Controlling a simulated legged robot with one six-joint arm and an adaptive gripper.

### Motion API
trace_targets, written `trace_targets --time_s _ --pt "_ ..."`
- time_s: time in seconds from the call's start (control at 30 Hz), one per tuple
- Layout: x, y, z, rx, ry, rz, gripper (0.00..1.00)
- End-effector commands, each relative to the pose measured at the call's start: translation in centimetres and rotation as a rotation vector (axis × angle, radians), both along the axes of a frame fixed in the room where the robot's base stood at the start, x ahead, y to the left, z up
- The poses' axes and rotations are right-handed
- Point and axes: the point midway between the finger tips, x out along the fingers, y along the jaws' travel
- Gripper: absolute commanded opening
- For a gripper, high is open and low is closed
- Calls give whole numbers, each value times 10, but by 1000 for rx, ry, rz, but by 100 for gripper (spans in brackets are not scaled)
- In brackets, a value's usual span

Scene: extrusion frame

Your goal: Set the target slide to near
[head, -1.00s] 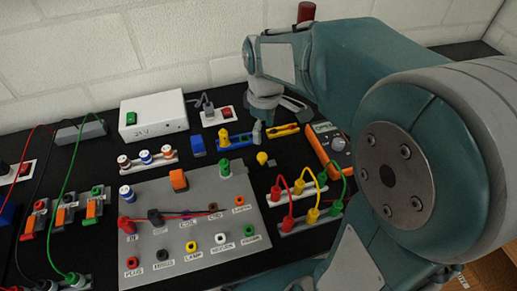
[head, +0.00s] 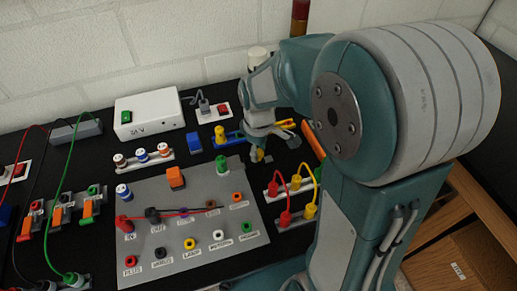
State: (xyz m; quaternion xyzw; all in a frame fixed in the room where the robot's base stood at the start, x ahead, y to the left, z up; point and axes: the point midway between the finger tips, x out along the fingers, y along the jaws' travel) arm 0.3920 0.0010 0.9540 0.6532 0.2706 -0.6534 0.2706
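No part is marked as the target slide, and I cannot tell which one it is. A blue rail with an upright yellow peg (head: 220,134) lies behind the grey panel. A yellow-orange rail (head: 286,124) lies to its right, partly behind my arm. My gripper (head: 262,152) points down just right of the panel's back edge, in front of these rails. A small yellow knob (head: 257,156) shows at its fingertips; whether they touch is unclear. The fingers are small and partly hidden, so I cannot tell whether they are open or shut.
The grey panel (head: 185,238) with sockets and red and black leads fills the middle. A white box (head: 147,115) and a power strip (head: 212,114) stand behind. Red and yellow leads (head: 297,190) arch close in front of my gripper. Orange-handled switches (head: 60,215) stand left.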

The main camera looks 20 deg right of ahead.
Motion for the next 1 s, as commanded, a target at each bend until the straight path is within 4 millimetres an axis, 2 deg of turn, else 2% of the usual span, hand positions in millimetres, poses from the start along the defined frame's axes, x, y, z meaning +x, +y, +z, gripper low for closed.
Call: trace_targets --time_s 0.03,0.07,0.27,0.6,0.9,0.93,0.97,1.0 --pt "0 0 0 0 0 0 6" --pt "0 0 0 0 0 0 0" --pt "0 2 0 -1 1 1 0" --pt "0 37 -1 -1 2 2 0" --pt "-1 38 -1 -1 4 0 0" --pt "-1 38 -1 -1 4 0 52" --pt "-1 38 -1 -1 4 0 65" --pt "-1 38 -1 -1 4 0 73"
